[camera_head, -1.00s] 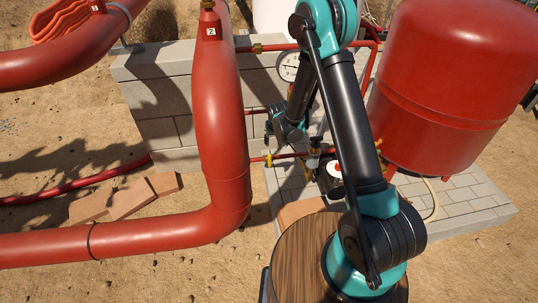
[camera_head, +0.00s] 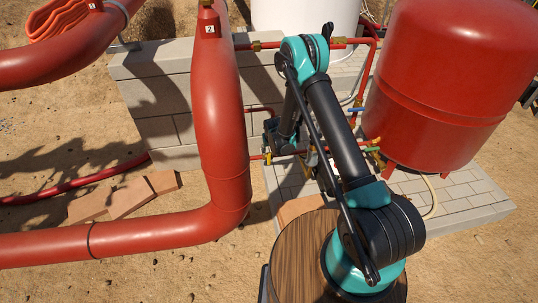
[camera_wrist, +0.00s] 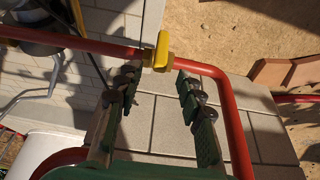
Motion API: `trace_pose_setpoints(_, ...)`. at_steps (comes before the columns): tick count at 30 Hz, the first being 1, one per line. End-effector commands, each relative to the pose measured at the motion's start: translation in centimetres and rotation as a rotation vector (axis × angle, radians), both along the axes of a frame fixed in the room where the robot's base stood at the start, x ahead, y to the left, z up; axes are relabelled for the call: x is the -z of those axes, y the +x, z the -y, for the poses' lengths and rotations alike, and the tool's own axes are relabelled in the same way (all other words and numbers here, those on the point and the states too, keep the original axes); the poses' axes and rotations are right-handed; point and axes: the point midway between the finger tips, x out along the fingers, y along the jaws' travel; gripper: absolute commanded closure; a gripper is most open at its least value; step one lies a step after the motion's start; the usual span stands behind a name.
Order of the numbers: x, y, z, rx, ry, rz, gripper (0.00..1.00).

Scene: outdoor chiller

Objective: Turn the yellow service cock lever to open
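The yellow service cock lever (camera_wrist: 162,51) sits on a thin red pipe in the wrist view, its long side across the pipe. A small yellow part at the pipe beside the thick red pipe in the head view (camera_head: 268,157) appears to be the same lever. My gripper (camera_wrist: 158,76) is open, with its two dark fingers apart and nothing between them. The lever lies just beyond the fingertips, roughly in line with the gap, a little nearer the left finger in the picture. In the head view, my gripper is small and mostly hidden by my arm.
The thin red pipe (camera_wrist: 90,45) bends down past the right finger. A thick red pipe (camera_head: 218,110) stands left of my arm, and a red tank (camera_head: 440,85) stands right. A grey block wall (camera_head: 155,85) is behind. Other valves with coloured handles (camera_head: 373,150) are near the tank.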

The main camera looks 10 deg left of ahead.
Motion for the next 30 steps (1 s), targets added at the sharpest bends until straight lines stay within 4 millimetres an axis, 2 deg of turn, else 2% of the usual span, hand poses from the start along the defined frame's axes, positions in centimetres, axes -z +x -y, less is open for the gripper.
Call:
trace_pose_setpoints(3,1.8,0.7,-0.2,0.0,0.0,0.0,0.62)
trace_pose_setpoints(9,3.8,1.5,-0.4,0.0,0.0,0.0,0.62)
trace_pose_setpoints(15,4.6,1.8,-0.5,0.0,0.0,0.0,0.62)
trace_pose_setpoints(23,4.6,1.9,-0.5,0.0,0.0,0.0,0.62)
trace_pose_setpoints(30,4.6,1.8,-0.6,0.0,0.0,0.0,0.92)
